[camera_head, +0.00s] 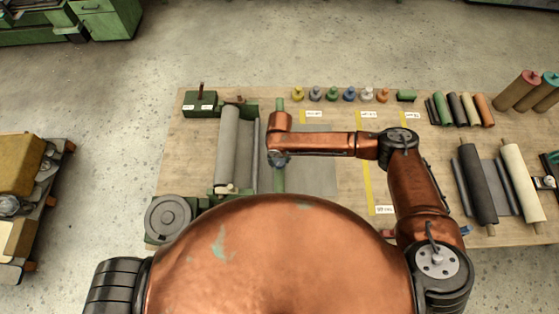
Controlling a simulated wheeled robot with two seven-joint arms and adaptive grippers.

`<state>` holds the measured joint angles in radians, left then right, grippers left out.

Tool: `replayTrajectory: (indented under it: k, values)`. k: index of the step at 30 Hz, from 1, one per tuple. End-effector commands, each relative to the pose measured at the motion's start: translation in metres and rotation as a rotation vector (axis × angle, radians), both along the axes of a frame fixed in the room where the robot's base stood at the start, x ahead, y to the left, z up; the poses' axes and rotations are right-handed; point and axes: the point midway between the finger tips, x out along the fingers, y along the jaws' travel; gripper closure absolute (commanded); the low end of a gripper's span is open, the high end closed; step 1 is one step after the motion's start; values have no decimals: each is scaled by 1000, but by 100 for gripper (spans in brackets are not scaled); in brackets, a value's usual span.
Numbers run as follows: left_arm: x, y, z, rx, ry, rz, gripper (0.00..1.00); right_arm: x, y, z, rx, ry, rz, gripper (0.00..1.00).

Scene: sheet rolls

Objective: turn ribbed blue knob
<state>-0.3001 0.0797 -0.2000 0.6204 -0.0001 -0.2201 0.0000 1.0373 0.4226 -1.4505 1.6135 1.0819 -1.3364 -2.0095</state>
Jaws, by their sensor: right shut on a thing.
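A separate small blue knob-like piece (349,94) stands in the row at the table's back, clear of the gripper. My left gripper is not in view.
A grey roll (228,147) lies in a green frame left of the gripper. A grey sheet (316,172) lies to the right. Several small coloured pieces line the table's (345,120) back edge. Dark and cream rolls (520,180) lie at right.

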Motion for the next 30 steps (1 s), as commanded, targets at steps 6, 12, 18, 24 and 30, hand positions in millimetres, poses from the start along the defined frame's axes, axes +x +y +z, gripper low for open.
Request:
replayTrajectory:
  k: [6, 12, 18, 24, 30]
  values:
    - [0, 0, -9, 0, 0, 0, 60, 0, -1, -2, -1, 1, 194, 87]
    - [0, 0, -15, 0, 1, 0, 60, 0, 0, -2, 0, 1, 337, 87]
    - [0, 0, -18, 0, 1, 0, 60, -1, 0, -1, 0, 1, 434, 87]
    - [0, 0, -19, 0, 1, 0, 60, -1, 0, -1, 0, 2, 482, 87]
    - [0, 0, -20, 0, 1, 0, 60, -1, 0, -1, 0, 2, 497, 87]
